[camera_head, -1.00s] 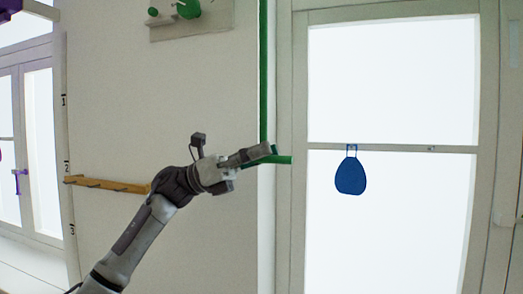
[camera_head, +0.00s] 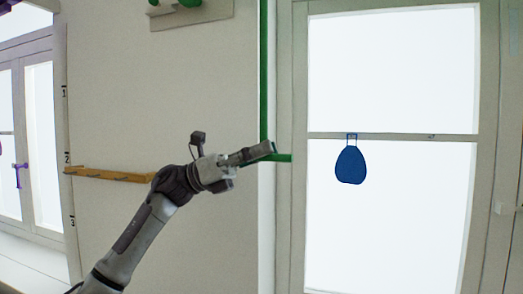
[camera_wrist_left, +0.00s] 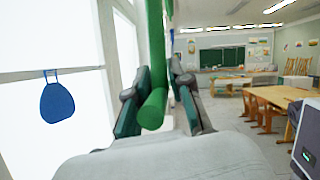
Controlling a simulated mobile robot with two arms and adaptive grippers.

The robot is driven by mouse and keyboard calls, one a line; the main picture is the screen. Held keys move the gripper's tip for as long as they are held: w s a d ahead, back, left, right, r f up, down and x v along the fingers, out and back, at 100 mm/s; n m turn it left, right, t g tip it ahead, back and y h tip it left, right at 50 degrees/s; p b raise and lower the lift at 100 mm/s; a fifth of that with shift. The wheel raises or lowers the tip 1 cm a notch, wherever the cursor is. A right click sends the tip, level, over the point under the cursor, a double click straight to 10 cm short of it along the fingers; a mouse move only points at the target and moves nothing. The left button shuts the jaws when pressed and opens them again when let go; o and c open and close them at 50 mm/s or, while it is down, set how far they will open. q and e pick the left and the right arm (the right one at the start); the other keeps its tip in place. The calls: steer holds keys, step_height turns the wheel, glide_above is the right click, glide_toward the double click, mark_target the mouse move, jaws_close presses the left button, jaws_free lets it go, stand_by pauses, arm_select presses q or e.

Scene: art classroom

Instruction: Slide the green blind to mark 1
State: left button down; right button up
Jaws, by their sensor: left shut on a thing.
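The green blind shows as a thin upright green strip (camera_head: 263,70) at the wall's edge beside the window, with a green bar (camera_head: 284,157) sticking out at its lower end. My left gripper (camera_head: 270,149) is at that bar. In the left wrist view the bar's round end (camera_wrist_left: 153,108) lies between the fingers of my left gripper (camera_wrist_left: 157,103), which are shut on it. The marks 1 (camera_head: 64,91), 2 (camera_head: 67,158) and 3 (camera_head: 72,221) run down a strip at the far left. In the picture the bar is about level with mark 2. My right gripper is not in view.
A blue paddle-shaped piece (camera_head: 351,166) hangs in front of the window at the right. A wooden peg rail (camera_head: 110,174) is on the wall behind my arm. A panel with green knobs (camera_head: 190,18) is above. Wooden tables (camera_wrist_left: 288,100) stand farther back in the room.

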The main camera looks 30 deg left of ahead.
arm_select(q)
step_height(320, 180, down, 22)
steer(key=b, duration=1.7)
steer(key=shift+f, duration=0.25)
steer(key=shift+w, duration=0.1)
steer(key=c, duration=1.4)
jaws_free()
steer(key=shift+o, duration=1.3)
steer(key=shift+w, duration=0.15)
steer(key=shift+a, duration=0.1)
steer(key=v, duration=1.2)
